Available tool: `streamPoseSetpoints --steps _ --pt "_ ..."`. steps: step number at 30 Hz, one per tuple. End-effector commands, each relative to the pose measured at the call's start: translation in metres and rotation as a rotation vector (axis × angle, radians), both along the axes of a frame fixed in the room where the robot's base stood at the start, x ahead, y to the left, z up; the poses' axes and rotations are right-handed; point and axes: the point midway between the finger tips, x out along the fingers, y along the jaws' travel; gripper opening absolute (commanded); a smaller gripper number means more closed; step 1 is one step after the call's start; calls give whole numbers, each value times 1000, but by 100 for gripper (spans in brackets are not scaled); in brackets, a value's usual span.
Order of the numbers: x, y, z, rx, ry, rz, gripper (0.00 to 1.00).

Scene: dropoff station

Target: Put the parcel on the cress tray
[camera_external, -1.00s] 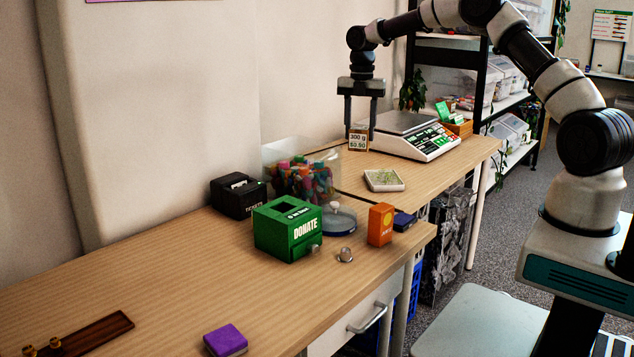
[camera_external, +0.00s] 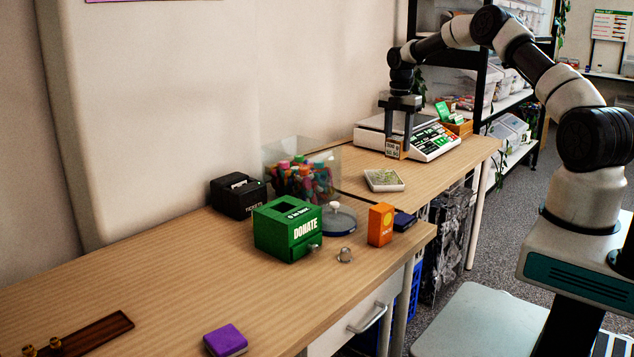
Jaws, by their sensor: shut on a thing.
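The parcel (camera_external: 393,149) is a small brown box with a white label of printed weight and price. My gripper (camera_external: 397,137) points down and is shut on it, in front of the scale. The parcel hangs between the fingers; whether its bottom touches anything is hard to tell. The cress tray (camera_external: 384,187) is a shallow white tray with green cress. It lies flat on the table, below and slightly left of the parcel in the picture.
A white scale (camera_external: 432,146) stands close behind the parcel. A clear bin of colourful items (camera_external: 302,178), a green donation box (camera_external: 287,228), an orange box (camera_external: 380,224) and a blue-based dome (camera_external: 338,219) stand to the left and front. Bare wood surrounds the cress tray.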

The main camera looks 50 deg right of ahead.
Motion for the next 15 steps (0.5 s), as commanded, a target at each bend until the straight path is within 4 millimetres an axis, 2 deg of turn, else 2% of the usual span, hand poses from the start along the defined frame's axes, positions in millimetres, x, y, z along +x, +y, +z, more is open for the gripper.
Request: streamPoseSetpoints --steps 6,11,15 --pt "-1 0 -42 0 2 1 12" --pt "0 0 -57 -1 0 1 12" --pt "0 0 -77 0 2 2 12"
